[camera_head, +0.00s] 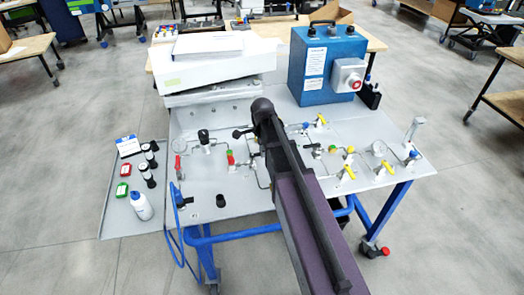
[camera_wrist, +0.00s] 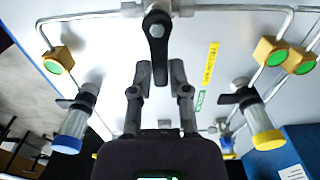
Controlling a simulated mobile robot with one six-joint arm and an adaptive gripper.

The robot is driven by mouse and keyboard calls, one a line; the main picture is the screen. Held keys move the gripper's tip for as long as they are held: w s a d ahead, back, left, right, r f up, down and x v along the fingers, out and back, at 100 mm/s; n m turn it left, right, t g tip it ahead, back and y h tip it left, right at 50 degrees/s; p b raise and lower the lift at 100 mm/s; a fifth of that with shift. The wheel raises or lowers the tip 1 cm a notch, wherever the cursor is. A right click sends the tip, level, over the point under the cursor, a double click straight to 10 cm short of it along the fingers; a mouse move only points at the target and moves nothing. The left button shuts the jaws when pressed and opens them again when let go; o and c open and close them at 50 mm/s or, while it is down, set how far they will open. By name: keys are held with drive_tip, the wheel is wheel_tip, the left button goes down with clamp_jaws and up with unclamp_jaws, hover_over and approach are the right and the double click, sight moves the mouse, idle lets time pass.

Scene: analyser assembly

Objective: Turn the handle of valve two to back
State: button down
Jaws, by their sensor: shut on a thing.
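In the wrist view a black valve handle (camera_wrist: 157,50) hangs from a metal fitting on a pipe, pointing toward my gripper. My gripper (camera_wrist: 160,72) has one finger on each side of the handle's lower end and is shut on it. The label beside it is too small to read, so I cannot tell the valve's number. In the head view my dark arm covers the middle of the panel (camera_head: 240,205) and hides my fingers and this handle.
Clear cylinders with a blue cap (camera_wrist: 72,130) and a yellow cap (camera_wrist: 262,125) stand left and right of my gripper. Brass blocks with green discs (camera_wrist: 60,58) sit on the pipes. A blue box (camera_head: 325,65) stands behind the panel. Bottles (camera_head: 142,206) stand on the left tray.

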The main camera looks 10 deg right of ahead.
drive_tip(key=shift+n, duration=0.3)
drive_tip(key=n, duration=0.1)
drive_tip(key=w+n, duration=0.1)
drive_tip(key=n, duration=0.2)
drive_tip(key=shift+w+a, duration=0.15)
drive_tip(key=shift+w, duration=0.1)
drive_tip(key=n, duration=0.2)
drive_tip(key=w+a+n, duration=0.1)
drive_tip(key=n, duration=0.1)
drive_tip(key=shift+w, duration=0.1)
drive_tip(key=n, duration=0.3)
drive_tip(key=a+n, duration=0.1)
drive_tip(key=n, duration=0.1)
drive_tip(key=shift+w, duration=0.35)
drive_tip(key=shift+w+a+n, duration=0.1)
drive_tip(key=shift+a+n, duration=0.3)
drive_tip(key=shift+n, duration=0.7)
drive_tip(key=shift+a+n, duration=0.35)
drive_tip(key=shift+n, duration=0.75)
drive_tip(key=c, duration=0.6)
unclamp_jaws()
